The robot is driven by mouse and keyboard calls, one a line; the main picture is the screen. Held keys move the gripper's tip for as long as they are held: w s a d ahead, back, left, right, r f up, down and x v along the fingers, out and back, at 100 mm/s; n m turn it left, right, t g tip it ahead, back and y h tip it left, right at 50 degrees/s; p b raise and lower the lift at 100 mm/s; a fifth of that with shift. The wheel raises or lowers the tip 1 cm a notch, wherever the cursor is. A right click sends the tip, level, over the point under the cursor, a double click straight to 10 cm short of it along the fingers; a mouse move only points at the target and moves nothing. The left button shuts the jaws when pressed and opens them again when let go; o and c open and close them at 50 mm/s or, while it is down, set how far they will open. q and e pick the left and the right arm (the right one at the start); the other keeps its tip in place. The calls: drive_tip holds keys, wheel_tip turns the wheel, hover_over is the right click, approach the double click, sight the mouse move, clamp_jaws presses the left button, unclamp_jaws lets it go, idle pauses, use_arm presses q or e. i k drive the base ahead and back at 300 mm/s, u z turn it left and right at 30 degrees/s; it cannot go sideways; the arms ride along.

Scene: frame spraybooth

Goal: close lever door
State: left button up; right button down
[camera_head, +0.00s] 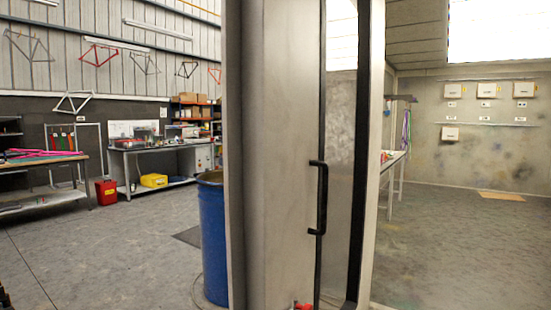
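A tall pale metal door panel (282,150) stands upright in the middle of the camera_head view. It carries a black vertical bar handle (322,198) at mid-height. To the handle's right is a tall narrow window (341,140) with dark framing. The panel stands between the workshop on the left and the spray room on the right; I cannot tell how far it is open. A small red part (302,307) shows at the bottom edge by the panel, mostly cut off, and I cannot tell what it is. Neither gripper can be made out.
A blue drum (213,240) stands just left of the panel. A table (394,165) stands inside the room at right. Floor is clear at left and right.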

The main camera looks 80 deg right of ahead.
sight(274, 53)
drive_tip(key=z, duration=0.95)
drive_tip(key=i, duration=2.15)
drive_tip(key=z, duration=2.1)
drive_tip(key=i, duration=0.55)
drive_tip(key=z, duration=1.3)
drive_tip(key=k, duration=0.5)
drive_tip(key=z, duration=1)
drive_tip(key=i, duration=0.25)
drive_tip(key=z, duration=0.1)
